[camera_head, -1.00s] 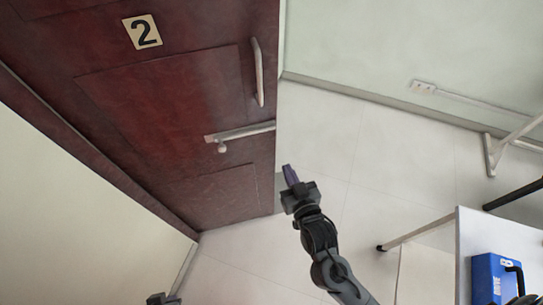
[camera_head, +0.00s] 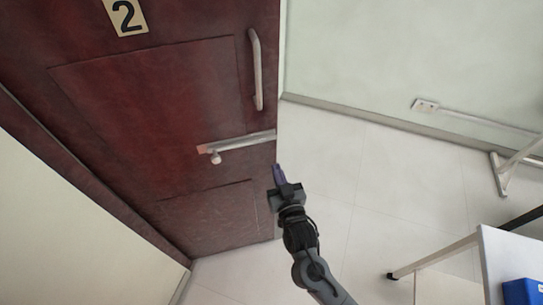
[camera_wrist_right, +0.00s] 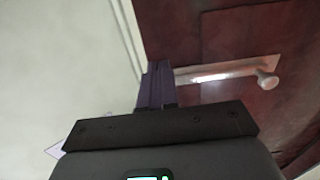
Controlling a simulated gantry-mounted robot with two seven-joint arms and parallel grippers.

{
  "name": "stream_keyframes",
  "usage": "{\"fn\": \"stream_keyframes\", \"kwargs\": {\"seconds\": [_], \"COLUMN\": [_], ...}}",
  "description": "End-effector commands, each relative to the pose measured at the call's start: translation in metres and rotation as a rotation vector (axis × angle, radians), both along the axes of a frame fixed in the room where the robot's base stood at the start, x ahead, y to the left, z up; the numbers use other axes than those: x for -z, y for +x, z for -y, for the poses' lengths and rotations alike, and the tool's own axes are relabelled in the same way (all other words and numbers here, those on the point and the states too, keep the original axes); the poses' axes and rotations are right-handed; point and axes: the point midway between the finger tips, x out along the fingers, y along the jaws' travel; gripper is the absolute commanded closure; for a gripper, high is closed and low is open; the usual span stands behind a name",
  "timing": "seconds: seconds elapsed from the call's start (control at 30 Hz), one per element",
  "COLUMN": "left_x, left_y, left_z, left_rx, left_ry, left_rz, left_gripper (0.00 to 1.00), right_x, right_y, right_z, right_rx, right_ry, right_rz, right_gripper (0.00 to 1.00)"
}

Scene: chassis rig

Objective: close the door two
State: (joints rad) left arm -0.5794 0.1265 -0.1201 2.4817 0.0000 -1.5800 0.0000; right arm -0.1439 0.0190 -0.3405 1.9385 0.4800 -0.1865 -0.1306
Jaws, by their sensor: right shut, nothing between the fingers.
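The dark red door (camera_head: 150,115) with the number 2 plate (camera_head: 126,15) fills the left of the head view and appears to stand open. It has a vertical pull handle (camera_head: 256,70) and a silver lever plate with a knob (camera_head: 215,157). My right gripper (camera_head: 278,174) is at the door's right edge, just below the lever plate; I cannot tell whether it touches. In the right wrist view its dark purple fingers (camera_wrist_right: 156,80) are together and empty, with the door (camera_wrist_right: 230,30) and its lever bar (camera_wrist_right: 215,74) beyond. My left gripper is out of view.
A pale wall (camera_head: 75,220) and dark frame run along the door's left side. Clear tiled floor (camera_head: 345,160) lies right of the door. A white table (camera_head: 510,255) with a blue box (camera_head: 523,291) stands at the lower right.

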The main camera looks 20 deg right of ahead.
Motion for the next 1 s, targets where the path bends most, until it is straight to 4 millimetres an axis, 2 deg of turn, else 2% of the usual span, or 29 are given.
{"fn": "stream_keyframes", "kwargs": {"seconds": [0.03, 0.2, 0.4, 0.6, 1.0], "left_x": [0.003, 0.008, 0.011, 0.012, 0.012], "left_y": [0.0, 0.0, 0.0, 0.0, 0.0], "left_z": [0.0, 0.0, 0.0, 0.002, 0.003], "left_rx": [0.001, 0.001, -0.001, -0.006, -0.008], "left_ry": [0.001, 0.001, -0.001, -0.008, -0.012], "left_rz": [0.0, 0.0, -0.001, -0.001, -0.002], "left_gripper": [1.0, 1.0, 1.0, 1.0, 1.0], "right_x": [0.0, 0.001, 0.001, 0.0, 0.0], "right_y": [0.01, 0.037, 0.057, 0.065, 0.066], "right_z": [0.001, 0.005, 0.007, 0.008, 0.01], "right_rx": [0.0, 0.0, -0.001, -0.001, -0.001], "right_ry": [0.0, 0.0, 0.001, 0.0, 0.0], "right_rz": [0.002, 0.001, 0.0, 0.0, 0.0], "right_gripper": [1.0, 1.0, 1.0, 1.0, 1.0]}}
